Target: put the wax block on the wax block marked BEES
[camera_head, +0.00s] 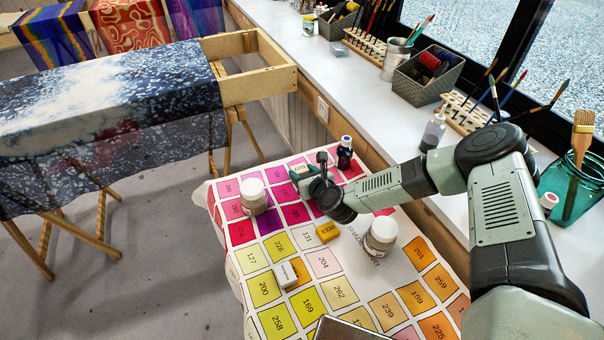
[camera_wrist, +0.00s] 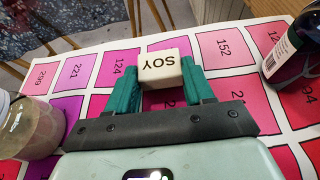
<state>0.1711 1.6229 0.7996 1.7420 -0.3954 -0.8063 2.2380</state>
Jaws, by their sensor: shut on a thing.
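My gripper (camera_head: 303,177) is at the far part of the colour chart, its teal fingers shut on a white wax block marked SOY (camera_wrist: 159,69). In the wrist view the fingers (camera_wrist: 160,82) press on both ends of the block, over the pink squares. The block shows only in small part in the head view. A yellow wax block with dark lettering (camera_head: 328,232), seemingly the one marked BEES, lies on the chart nearer the front, with nothing on top. A second white block (camera_head: 285,274) lies further front-left, against something yellow.
A jar (camera_head: 254,197) stands left of my gripper, a larger lidded jar (camera_head: 380,236) right of the yellow block. A dark bottle (camera_head: 344,153) stands just beyond my gripper. A metal-edged object (camera_head: 345,331) lies at the front of the chart (camera_head: 375,275).

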